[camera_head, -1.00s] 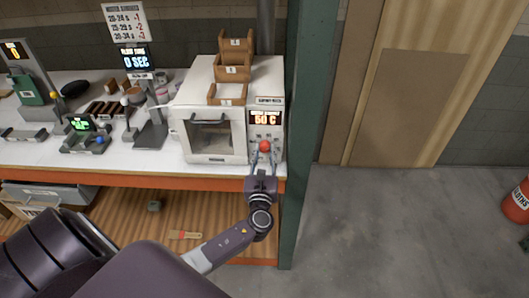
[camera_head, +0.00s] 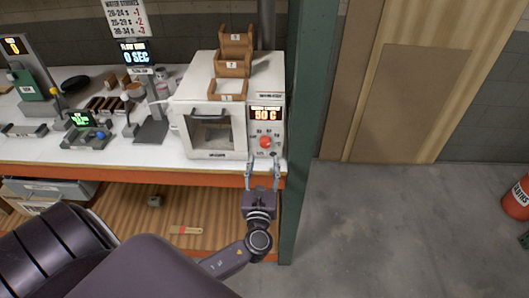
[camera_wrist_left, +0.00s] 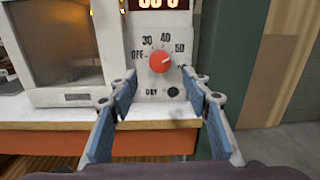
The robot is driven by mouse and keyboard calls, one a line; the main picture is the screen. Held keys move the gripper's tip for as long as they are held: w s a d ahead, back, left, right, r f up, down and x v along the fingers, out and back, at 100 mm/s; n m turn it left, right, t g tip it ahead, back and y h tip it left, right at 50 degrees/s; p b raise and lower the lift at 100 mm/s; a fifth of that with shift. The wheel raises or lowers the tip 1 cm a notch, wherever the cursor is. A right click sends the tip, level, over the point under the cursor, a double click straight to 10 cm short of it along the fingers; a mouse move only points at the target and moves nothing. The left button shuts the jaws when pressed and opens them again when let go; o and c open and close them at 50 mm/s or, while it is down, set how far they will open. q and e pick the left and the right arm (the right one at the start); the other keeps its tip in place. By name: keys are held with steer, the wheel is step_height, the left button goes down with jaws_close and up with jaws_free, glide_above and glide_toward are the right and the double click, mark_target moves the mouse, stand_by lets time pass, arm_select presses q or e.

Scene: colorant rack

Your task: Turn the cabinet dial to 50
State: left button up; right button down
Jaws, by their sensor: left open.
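The red round dial (camera_head: 265,142) sits on the right-hand control panel of the white cabinet (camera_head: 215,152). In the left wrist view the dial (camera_wrist_left: 159,61) is ringed by the marks OFF, 30, 40 and 50; I cannot clearly make out its pointer. My left gripper (camera_head: 263,160) is open and empty, just in front of and below the dial. Its two blue-padded fingers stand apart on either side, clear of the knob. My right gripper is not in view.
A green post (camera_head: 305,130) stands close to the right of the cabinet. The bench's orange front edge (camera_head: 130,176) runs below it. Small wooden trays (camera_head: 228,90) are on the cabinet top. Other devices stand to the left. Open floor lies to the right.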

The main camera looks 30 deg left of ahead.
arm_select(q)
steer(key=v, duration=0.5)
steer(key=shift+s, duration=0.1)
stand_by(0.3)
steer(key=s+f+n+g+h+b, duration=0.1)
steer(key=s+f+n+g, duration=0.3)
steer(key=f, duration=0.8)
steer(key=s+f+n+g+h+b, duration=0.2)
steer(key=s+f, duration=0.3)
steer(key=f, duration=0.8)
steer(key=s+f+n+g+h+b, duration=0.1)
steer(key=s+f+n+g, duration=0.3)
steer(key=f, duration=0.8)
steer(key=s+d+f+n+g+h+b, duration=0.1)
steer(key=s+d+f+n, duration=0.1)
steer(key=s+f+n, duration=0.3)
steer(key=s+d+f+n+g+h+b, duration=0.1)
steer(key=s+f+n, duration=0.5)
steer(key=s, duration=0.8)
steer(key=s+d+f+n+g+h+b, duration=0.2)
steer(key=s+d+f+n, duration=0.3)
steer(key=s+f, duration=0.3)
steer(key=shift+s+f+n+g+h, duration=0.4)
steer(key=shift+s+n+h, duration=0.1)
steer(key=shift+s, duration=0.35)
steer(key=shift+d, duration=0.1)
